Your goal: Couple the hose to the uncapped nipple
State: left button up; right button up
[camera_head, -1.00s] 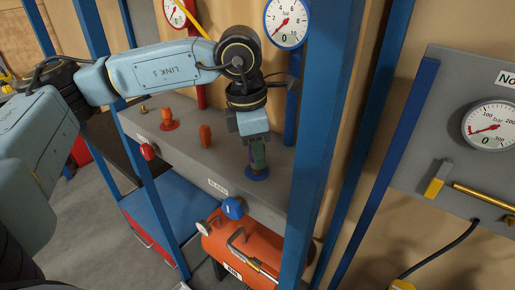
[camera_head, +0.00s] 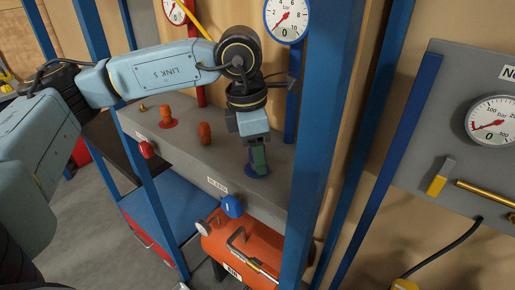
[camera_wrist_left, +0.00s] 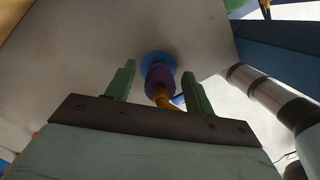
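My left gripper (camera_head: 258,162) points down at the grey bench, with its green fingers just over a blue ring (camera_head: 263,173). In the left wrist view the fingers (camera_wrist_left: 159,72) stand apart on either side of a purple collar (camera_wrist_left: 158,78). The collar sits on the blue ring (camera_wrist_left: 152,57), and a brass-coloured stem (camera_wrist_left: 162,98) comes from it. A gap shows on both sides of the collar. I cannot tell whether this stem belongs to the hose. A small brass nipple (camera_head: 142,107) without a cap stands at the bench's far left. My right gripper is out of view.
An orange-red cap (camera_head: 166,114) on a red ring and an orange knob (camera_head: 204,133) stand on the bench (camera_head: 190,155). A red knob (camera_head: 146,150) and a blue knob (camera_head: 231,206) are on its front. Blue posts (camera_head: 325,130) flank it. An orange tank (camera_head: 255,255) is below.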

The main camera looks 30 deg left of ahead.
pick_arm(q)
jog(key=shift+r, duration=0.15)
notch_tip(320, 180, up, 13)
jog(key=s+a+b, duration=0.1)
jog(key=shift+s+a, duration=0.15)
jog(key=shift+a, duration=0.05)
dwell(0.3)
